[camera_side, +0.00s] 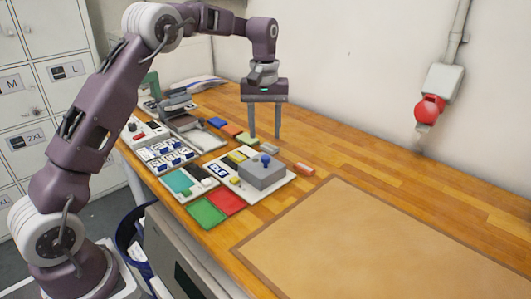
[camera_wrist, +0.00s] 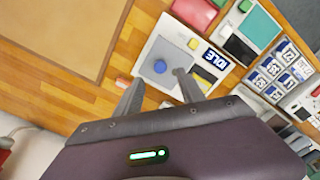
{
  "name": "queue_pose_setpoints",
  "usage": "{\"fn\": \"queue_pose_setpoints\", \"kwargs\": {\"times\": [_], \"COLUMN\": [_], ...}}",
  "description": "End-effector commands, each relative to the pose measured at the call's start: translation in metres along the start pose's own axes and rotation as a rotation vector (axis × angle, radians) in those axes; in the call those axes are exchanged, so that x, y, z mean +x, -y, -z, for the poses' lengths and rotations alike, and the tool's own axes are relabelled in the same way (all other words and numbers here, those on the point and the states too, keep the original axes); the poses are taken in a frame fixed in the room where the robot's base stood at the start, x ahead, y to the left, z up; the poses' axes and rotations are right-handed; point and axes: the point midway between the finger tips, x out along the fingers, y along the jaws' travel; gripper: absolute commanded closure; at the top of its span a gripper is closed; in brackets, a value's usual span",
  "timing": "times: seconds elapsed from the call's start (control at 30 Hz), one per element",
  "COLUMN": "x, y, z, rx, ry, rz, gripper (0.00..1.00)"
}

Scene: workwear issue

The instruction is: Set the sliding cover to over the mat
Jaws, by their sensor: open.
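A grey box-like cover (camera_side: 263,178) with a blue knob (camera_side: 265,160) sits on a white board (camera_side: 285,184). A display reading IDLE (camera_side: 218,170) and yellow pieces lie left of the cover. In the wrist view the cover (camera_wrist: 167,48) and knob (camera_wrist: 160,66) show just beyond my fingers. The tan, brown-edged mat (camera_side: 360,240) lies flat to the right of the board. It also shows at the upper left of the wrist view (camera_wrist: 60,30). My gripper (camera_side: 264,135) is open and empty, fingers pointing down, apart from the cover.
A small orange-red block (camera_side: 304,170) lies between board and wall. Green (camera_side: 205,212) and red (camera_side: 227,202) pads lie in front of the board. More blocks and panels with switches (camera_side: 168,154) fill the left of the table. A red device (camera_side: 429,108) hangs on the wall.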

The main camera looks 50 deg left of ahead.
Motion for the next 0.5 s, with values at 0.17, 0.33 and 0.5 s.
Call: {"fn": "queue_pose_setpoints", "kwargs": {"times": [0.17, 0.33, 0.5], "x": [0.026, 0.060, 0.078], "y": [-0.001, -0.001, -0.001], "z": [0.005, 0.005, 0.005], "rx": [-0.018, -0.015, -0.014], "ry": [0.012, 0.010, 0.008], "rz": [0.009, 0.009, 0.007], "gripper": [0.54, 0.54, 0.54]}}
